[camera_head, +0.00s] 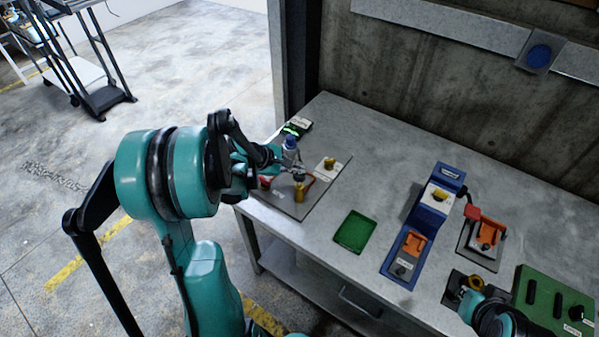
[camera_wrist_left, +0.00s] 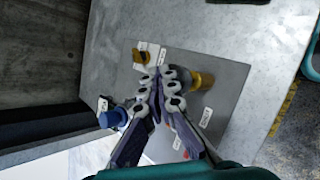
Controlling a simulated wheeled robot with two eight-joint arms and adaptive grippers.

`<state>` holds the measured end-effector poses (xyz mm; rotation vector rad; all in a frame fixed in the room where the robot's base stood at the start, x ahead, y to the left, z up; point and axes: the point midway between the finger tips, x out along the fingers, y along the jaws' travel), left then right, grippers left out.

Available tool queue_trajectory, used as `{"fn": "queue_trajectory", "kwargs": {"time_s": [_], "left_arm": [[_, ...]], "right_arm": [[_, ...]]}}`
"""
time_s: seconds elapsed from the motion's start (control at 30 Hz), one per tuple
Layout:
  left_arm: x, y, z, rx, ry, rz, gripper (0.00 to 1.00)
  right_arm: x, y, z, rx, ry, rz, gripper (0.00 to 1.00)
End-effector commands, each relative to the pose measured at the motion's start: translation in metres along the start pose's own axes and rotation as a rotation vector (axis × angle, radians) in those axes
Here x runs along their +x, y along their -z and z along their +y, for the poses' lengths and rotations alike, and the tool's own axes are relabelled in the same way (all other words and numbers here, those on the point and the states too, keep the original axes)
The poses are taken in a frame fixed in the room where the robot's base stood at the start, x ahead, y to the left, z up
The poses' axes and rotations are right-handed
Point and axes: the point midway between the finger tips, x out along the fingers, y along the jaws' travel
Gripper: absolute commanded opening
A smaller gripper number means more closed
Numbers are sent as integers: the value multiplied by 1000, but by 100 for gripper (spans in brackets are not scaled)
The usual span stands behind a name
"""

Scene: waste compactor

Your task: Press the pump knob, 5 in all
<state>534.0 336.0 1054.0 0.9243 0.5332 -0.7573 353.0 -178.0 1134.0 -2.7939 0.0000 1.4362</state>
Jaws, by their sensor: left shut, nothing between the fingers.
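A grey plate (camera_head: 316,191) at the table's left end carries several small fittings. They are a blue-capped part (camera_head: 289,144), a yellow knob (camera_head: 329,163), a brass-yellow cylinder (camera_head: 299,192) and a red part (camera_head: 265,182). The labels are too small to read, so I cannot tell which one is the pump knob. My left gripper (camera_head: 298,174) is shut and empty over the plate, among these parts. In the left wrist view its fingertips (camera_wrist_left: 160,82) are close beside the brass cylinder (camera_wrist_left: 202,80); contact is unclear. My right gripper (camera_head: 468,289) is partly seen at the lower right.
A green tray (camera_head: 355,231) lies right of the plate. A blue unit (camera_head: 407,247), a red-and-orange device (camera_head: 485,237) and a green box (camera_head: 556,300) stand further right. A concrete wall (camera_head: 440,80) rises behind the table.

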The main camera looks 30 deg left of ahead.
Motion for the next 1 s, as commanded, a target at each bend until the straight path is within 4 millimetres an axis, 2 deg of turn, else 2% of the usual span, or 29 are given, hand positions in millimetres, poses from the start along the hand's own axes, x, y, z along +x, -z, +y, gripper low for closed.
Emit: {"fn": "queue_trajectory", "kwargs": {"time_s": [1.0], "left_arm": [[9, 7, -7, 0, 1, 1, 0]], "right_arm": [[10, -7, 0, 0, 0, 0, 0]]}}
